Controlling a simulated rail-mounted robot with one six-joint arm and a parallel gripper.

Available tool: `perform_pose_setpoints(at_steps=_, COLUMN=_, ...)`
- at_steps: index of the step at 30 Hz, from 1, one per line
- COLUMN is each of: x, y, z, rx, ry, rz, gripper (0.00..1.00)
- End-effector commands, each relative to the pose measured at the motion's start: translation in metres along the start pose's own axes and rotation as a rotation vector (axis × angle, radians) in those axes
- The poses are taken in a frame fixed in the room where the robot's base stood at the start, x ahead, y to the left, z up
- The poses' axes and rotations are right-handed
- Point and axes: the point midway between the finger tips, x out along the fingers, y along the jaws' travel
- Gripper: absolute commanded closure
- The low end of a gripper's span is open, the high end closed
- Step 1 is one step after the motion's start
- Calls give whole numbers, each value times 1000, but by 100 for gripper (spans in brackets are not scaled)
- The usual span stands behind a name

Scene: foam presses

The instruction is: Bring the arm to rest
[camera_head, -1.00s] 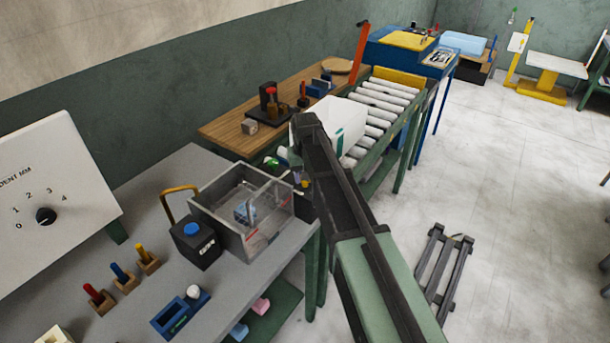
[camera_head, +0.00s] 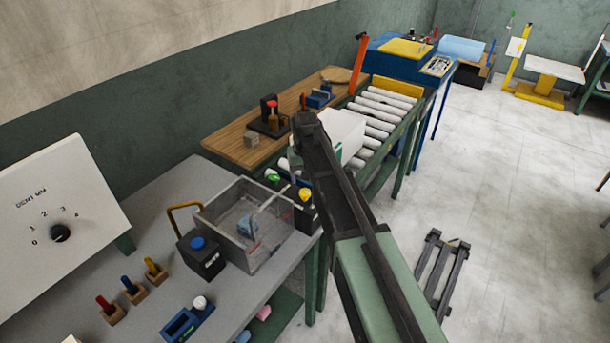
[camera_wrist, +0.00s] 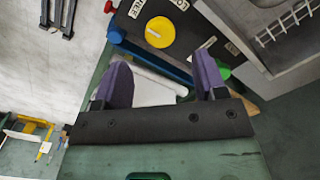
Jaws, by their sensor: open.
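My arm (camera_head: 365,255) stretches up the middle of the head view, over the gap between the grey bench (camera_head: 150,230) and the roller conveyor (camera_head: 385,110). My gripper is mostly hidden behind the arm there. In the wrist view my gripper (camera_wrist: 162,65) shows two purple fingers spread wide apart, with nothing held between them. Beyond the fingers lie a dark box with a yellow round knob (camera_wrist: 160,32) and a white surface. I cannot tell how high the gripper is above them.
A grey open bin (camera_head: 250,255) and a black box with a blue cap (camera_head: 200,255) stand on the bench, near the arm. A white box (camera_head: 343,130) sits on the conveyor beside the arm.

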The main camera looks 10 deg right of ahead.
Motion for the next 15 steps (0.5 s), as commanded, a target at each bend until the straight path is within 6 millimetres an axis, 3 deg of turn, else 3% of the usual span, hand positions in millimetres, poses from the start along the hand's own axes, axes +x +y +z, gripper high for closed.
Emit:
perform_pose_setpoints(at_steps=1, x=-26, y=0, z=0, rx=0, ry=0, rz=0, gripper=35)
perform_pose_setpoints(at_steps=4, x=-42, y=0, z=0, rx=0, ry=0, rz=0, gripper=35)
perform_pose_setpoints(at_steps=15, x=-43, y=0, z=0, rx=-2, ry=0, rz=0, gripper=35)
